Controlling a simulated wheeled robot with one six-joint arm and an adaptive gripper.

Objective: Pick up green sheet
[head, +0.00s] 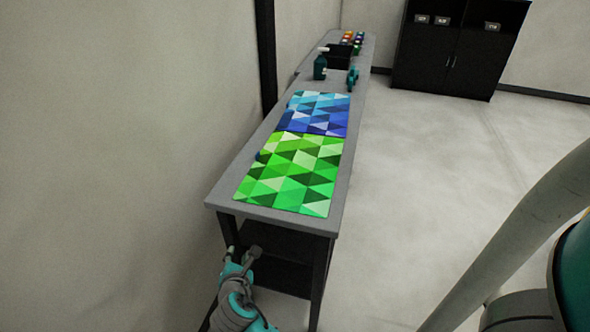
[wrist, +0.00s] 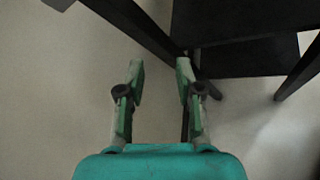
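The green sheet (head: 290,170) is a flat panel with a triangle pattern in several greens. It lies on the near end of the long grey table (head: 226,197) in the head view. The wrist view does not show it. My gripper (wrist: 160,66) is open and empty, its two fingers apart, pointing toward the dark table legs and lower shelf. In the head view, my teal and grey arm end is low at the table's near end, below the tabletop and apart from the sheet.
A blue triangle-patterned sheet (head: 315,113) lies just beyond the green one. Farther along stand a teal spray bottle (head: 320,67), a teal tool (head: 352,78), a black box (head: 340,56) and small colored items (head: 353,39). A wall runs left; floor right is clear. A black cabinet (head: 455,50) stands behind.

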